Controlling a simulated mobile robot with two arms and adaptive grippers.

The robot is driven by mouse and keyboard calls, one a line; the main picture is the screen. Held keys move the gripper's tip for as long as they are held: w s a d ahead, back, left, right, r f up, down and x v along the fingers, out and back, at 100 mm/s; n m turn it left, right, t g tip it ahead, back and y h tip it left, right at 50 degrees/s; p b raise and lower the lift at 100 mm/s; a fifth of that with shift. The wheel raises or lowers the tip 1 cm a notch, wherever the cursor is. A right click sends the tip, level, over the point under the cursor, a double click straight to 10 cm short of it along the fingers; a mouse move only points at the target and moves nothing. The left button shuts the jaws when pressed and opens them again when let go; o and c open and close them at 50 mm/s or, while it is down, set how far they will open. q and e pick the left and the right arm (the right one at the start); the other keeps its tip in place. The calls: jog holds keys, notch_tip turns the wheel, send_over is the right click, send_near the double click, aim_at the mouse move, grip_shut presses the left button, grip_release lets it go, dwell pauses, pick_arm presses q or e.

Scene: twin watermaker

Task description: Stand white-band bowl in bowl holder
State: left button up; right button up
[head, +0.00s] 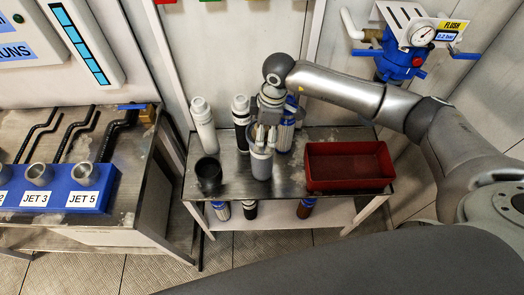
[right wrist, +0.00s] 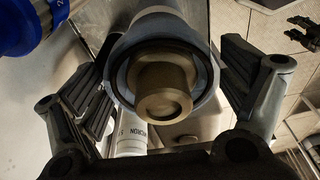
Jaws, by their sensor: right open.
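A grey bowl (head: 261,164) stands upright on the steel table, directly below my right gripper (head: 265,137). I cannot make out a white band on it. In the right wrist view, an open round bowl rim (right wrist: 121,80) with a tan cylindrical part inside lies between the fingers of my right gripper (right wrist: 167,98). The gripper is open, with a finger on each side of the bowl; I cannot tell whether either touches it. A black round cup (head: 208,173), which looks like the bowl holder, stands left of the grey bowl. My left gripper is not in view.
A white cartridge (head: 203,125), a black-and-white one (head: 240,112) and a blue-and-white one (head: 286,132) stand behind the bowl. A red tray (head: 349,179) is at the table's right. More cartridges are on the lower shelf (head: 274,217). A blue jet block (head: 79,190) is left.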

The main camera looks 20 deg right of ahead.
jog(key=shift+a+f, duration=0.15)
jog(key=shift+f, duration=1.3)
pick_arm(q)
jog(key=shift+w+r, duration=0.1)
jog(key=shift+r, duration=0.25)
pick_arm(e)
jog(key=shift+w+r, duration=0.1)
jog(key=shift+r, duration=0.05)
jog(key=c, duration=1.5)
jog(key=shift+r, duration=0.1)
